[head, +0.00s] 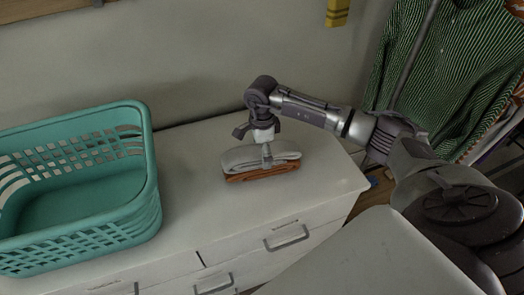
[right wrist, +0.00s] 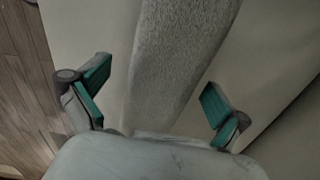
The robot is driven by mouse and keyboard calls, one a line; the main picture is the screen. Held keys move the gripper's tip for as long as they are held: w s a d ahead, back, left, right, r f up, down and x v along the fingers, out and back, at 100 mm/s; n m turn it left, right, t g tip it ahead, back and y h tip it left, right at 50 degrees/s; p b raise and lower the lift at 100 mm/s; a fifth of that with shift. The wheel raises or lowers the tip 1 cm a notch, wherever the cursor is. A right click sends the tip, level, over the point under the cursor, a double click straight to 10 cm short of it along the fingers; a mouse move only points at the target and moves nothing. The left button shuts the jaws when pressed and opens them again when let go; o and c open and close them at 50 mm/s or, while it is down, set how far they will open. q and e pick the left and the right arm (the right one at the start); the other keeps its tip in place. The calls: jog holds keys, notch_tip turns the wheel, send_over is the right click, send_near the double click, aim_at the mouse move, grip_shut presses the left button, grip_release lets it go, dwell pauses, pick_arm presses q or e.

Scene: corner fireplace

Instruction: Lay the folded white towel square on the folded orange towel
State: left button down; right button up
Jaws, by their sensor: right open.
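The folded white towel (head: 240,159) lies on top of the folded orange towel (head: 262,174) on the white dresser. The orange towel shows as a strip along the front, below the white one. The two look roughly lined up; their back edges are hidden. My right gripper (head: 266,151) is pointed down over the white towel. In the right wrist view, its teal-padded fingers (right wrist: 157,97) are spread, one on each side of the white towel (right wrist: 178,60), with gaps between pads and towel. My left gripper is not in view.
A teal laundry basket (head: 150,190) stands on the left of the white dresser top (head: 205,205). The wall is close behind. Striped clothes (head: 440,75) hang at the right. Free dresser top lies between basket and towels and to their right.

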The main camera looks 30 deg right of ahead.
notch_tip(320, 180, up, 12)
dwell(0.5)
